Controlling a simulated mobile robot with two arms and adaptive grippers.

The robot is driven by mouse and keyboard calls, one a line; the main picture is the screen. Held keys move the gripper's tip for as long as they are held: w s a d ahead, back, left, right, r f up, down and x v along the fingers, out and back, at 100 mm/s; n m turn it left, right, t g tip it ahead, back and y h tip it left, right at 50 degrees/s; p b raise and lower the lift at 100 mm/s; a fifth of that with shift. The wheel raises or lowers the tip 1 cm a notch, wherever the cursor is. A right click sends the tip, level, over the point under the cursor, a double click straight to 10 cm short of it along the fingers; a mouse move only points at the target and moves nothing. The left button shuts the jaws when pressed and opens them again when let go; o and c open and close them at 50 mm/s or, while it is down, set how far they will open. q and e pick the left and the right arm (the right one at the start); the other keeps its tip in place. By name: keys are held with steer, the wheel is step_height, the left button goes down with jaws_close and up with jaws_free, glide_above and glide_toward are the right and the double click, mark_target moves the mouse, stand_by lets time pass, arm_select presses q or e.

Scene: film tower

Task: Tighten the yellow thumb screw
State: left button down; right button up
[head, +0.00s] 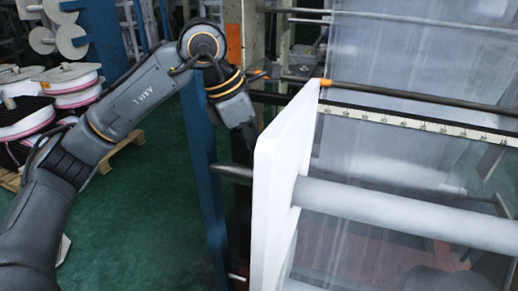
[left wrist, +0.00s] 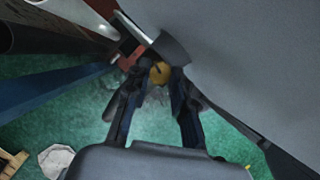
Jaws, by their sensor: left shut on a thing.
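The yellow thumb screw (left wrist: 158,75) shows in the left wrist view as a small round yellow knob beside a dark grey block. My left gripper (left wrist: 156,85) has one finger on each side of the knob and is shut on it. In the head view my left arm reaches to the left edge of the white panel, with the left gripper (head: 251,136) pointing down there. The fingertips and the screw are hidden in that view. My right gripper is in neither view.
A large white panel (head: 276,200) stands right of my left gripper, with a roller (head: 390,216) and a scale bar (head: 420,125) beyond it. A blue post (head: 203,170) rises close on the left. Film rolls (head: 66,80) on pallets stand further left. Green floor between is clear.

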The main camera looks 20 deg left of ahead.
arm_select(q)
steer(key=c, duration=1.4)
jaws_free()
steer(key=shift+r, duration=0.15)
steer(key=v, duration=1.2)
